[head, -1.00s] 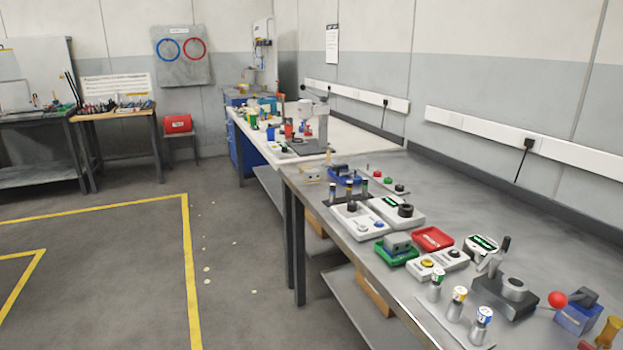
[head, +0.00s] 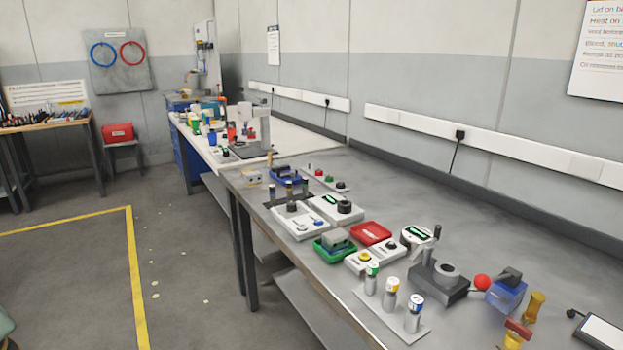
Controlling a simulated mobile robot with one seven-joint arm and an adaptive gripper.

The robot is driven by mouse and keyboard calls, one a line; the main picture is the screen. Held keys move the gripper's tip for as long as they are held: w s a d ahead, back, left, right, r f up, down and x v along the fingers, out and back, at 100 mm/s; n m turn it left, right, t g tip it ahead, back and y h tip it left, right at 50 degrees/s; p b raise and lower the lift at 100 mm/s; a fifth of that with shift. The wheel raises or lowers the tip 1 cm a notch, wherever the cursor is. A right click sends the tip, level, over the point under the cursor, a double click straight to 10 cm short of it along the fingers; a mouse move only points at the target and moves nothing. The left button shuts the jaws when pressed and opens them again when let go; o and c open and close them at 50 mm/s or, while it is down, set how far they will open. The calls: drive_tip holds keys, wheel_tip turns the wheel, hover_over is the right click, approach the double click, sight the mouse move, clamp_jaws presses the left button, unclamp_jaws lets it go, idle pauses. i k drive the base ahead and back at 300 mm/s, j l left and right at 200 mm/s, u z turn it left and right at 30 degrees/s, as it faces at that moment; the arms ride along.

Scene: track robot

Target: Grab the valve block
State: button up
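No thing in view is plainly labelled as the valve block, and I cannot tell for certain which one it is. One candidate is a grey block (head: 336,239) lying in a green tray (head: 323,252) on the near steel bench (head: 455,217). Another is a blue block (head: 505,296) with a dark top, at the bench's right, with a red ball (head: 482,282) beside it. My gripper is not in view.
Near the green tray are a red tray (head: 371,233), white instrument boxes (head: 300,220) and a dark fixture (head: 438,283). Several small labelled cylinders (head: 390,300) stand along the front edge. The bench's wall side is mostly clear. Open floor (head: 190,285) lies left.

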sight(254, 178)
drive_tip(key=i+j+z, duration=0.15)
drive_tip(key=z, duration=0.2)
drive_tip(key=i+j+z, duration=0.1)
drive_tip(key=j+z, duration=1.1)
drive_tip(key=j, duration=0.7)
drive_tip(key=j+z, duration=0.15)
drive_tip(key=j, duration=1.75)
drive_tip(key=k+j, duration=0.15)
drive_tip(key=j, duration=1.1)
